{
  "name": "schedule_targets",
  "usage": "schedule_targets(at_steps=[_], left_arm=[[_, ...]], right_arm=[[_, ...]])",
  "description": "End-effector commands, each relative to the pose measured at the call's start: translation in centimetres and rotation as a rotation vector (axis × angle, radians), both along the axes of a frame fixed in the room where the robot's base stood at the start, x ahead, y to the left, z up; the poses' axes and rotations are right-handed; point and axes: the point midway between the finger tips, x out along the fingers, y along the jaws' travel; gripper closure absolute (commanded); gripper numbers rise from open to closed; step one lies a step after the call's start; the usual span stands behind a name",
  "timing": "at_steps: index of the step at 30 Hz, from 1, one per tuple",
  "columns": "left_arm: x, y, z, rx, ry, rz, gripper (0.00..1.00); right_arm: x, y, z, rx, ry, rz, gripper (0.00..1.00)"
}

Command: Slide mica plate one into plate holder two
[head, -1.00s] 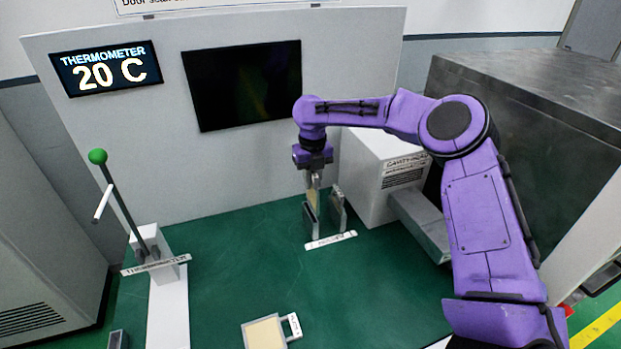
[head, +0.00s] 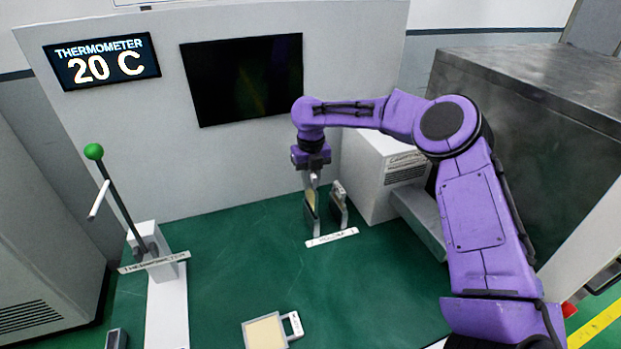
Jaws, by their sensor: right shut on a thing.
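My right gripper (head: 312,180) points down near the back wall, shut on a thin plate with a tan face (head: 311,199), which I take for mica plate one. The plate stands upright between the two grey uprights of a holder (head: 340,206), above a white label (head: 332,238) too blurred to read surely. The plate's lower edge is hidden, so I cannot tell how deep it sits. A second tan plate in a grey frame (head: 265,332) with a tagged handle lies flat at the bottom of the view. My left gripper is not in view.
A green-knobbed lever (head: 94,152) stands on a white block at the left. A white box (head: 378,182) stands right of the holder. A dark screen (head: 245,80) and a thermometer display (head: 102,62) reading 20 C are on the wall. The middle green surface (head: 240,255) is clear.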

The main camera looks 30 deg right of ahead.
Motion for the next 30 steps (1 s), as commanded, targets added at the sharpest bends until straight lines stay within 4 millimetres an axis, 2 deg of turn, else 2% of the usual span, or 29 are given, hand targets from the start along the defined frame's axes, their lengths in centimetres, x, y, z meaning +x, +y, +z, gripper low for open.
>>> schedule_targets(at_steps=[30], left_arm=[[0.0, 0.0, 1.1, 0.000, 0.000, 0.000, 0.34]], right_arm=[[-0.1, 0.0, 0.1, -0.001, 0.000, 0.001, 1.00]])
